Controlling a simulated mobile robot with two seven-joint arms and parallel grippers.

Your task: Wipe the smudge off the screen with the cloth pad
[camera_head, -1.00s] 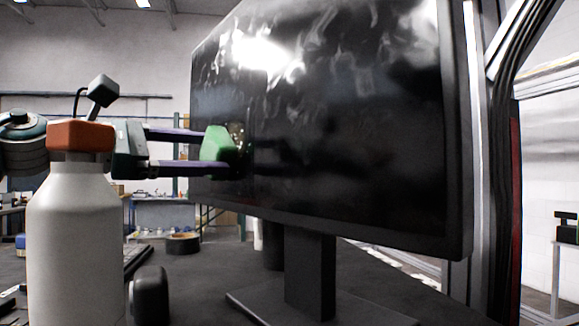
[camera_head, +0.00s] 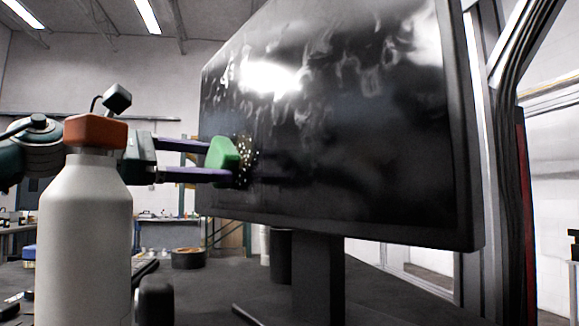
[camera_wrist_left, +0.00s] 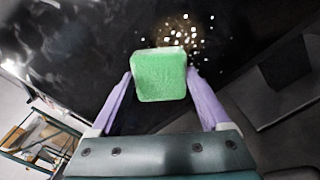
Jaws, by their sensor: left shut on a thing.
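The monitor screen (camera_head: 330,130) is large and dark, stands upright and is angled toward the left, with pale streaks and glare on its upper part. The smudge (camera_head: 246,158) is a speckled bright patch near its left edge; it also shows in the left wrist view (camera_wrist_left: 181,32), just beyond the pad. My left gripper (camera_head: 212,160) has purple fingers shut on the sides of the green cloth pad (camera_head: 222,154). The pad also shows in the left wrist view (camera_wrist_left: 160,75). It is at or very near the screen, beside the smudge; I cannot tell whether it touches. My right gripper is not in view.
A white bottle (camera_head: 85,225) with an orange-brown cap stands in the left foreground, in front of my left arm. The monitor stand (camera_head: 318,280) rises from the dark table. A dark roll (camera_head: 188,258) and a dark cylinder (camera_head: 280,257) are behind.

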